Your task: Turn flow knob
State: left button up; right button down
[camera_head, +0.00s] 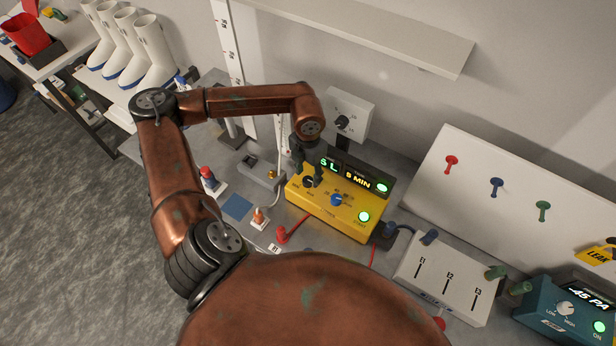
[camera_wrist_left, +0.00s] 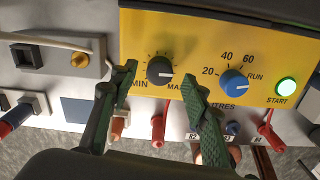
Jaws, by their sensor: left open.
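The yellow pump box (camera_head: 325,211) stands on the bench with a lit display at its back. Its black knob (camera_wrist_left: 159,70), marked MIN and MAX, is on the left of the panel, and its pointer turns toward the right in the left wrist view. A blue knob (camera_wrist_left: 234,80) with a scale of 20, 40, 60 and RUN is beside it. My left gripper (camera_head: 308,174) is above the black knob. In the left wrist view, its open fingers (camera_wrist_left: 160,88) stand on either side of the knob, with visible gaps. My right gripper is out of view.
A green START light (camera_wrist_left: 286,87) glows on the panel's right. A grey box with a brass knob (camera_wrist_left: 79,60) is left of the pump. Red and orange fittings stand in front. A white panel (camera_head: 446,280) and a teal unit (camera_head: 560,312) are to the right.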

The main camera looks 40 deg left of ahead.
aim_at(308, 180)
pick_arm(q)
notch_tip(308, 180, up, 10)
jog(key=shift+f, duration=0.15)
dwell(0.6)
